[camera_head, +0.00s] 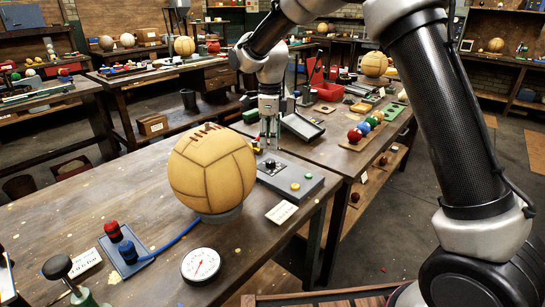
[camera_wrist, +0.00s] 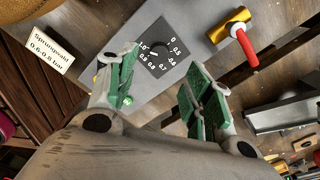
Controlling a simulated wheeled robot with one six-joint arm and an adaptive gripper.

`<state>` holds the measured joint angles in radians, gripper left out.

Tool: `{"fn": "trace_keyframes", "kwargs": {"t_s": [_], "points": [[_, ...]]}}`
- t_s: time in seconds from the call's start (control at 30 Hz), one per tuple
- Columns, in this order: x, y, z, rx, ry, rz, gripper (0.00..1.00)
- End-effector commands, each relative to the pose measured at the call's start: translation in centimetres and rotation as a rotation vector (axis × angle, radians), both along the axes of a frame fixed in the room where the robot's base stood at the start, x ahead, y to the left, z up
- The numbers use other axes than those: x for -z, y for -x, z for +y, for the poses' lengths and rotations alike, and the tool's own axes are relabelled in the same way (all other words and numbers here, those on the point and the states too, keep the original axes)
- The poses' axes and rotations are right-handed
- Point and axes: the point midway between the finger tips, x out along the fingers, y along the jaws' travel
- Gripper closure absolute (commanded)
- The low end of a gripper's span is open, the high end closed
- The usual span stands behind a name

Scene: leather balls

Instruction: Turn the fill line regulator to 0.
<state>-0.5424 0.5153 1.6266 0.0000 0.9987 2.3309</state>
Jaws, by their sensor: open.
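The fill line regulator is a grey box (camera_head: 312,187) with a black dial plate and a round black knob (camera_head: 270,164), on the near table right of the ball. In the wrist view the dial (camera_wrist: 172,62) shows white numbers from 0 at the top right round to 1.0 at the left. My gripper (camera_head: 268,143) points down just above the dial. In the wrist view its green-padded fingers (camera_wrist: 162,70) are apart, one on each side of the dial, with nothing between them. I cannot see contact with the knob.
A tan leather ball (camera_head: 211,172) stands on a grey ring left of the box. A pressure gauge (camera_head: 201,265), a paper card (camera_head: 281,212) and a blue plate with red and blue knobs (camera_head: 127,251) lie nearer. A brass-headed tool with a red handle (camera_wrist: 247,45) lies close by.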

Motion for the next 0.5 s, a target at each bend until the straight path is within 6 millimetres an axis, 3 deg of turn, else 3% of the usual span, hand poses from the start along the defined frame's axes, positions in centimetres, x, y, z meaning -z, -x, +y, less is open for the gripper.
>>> {"fn": "trace_keyframes", "kwargs": {"t_s": [0.17,0.5], "points": [[1.5,0.0,-0.1,0.044,0.002,0.004,0.49],[6.8,0.1,-0.1,0.041,0.001,0.002,0.49]]}}
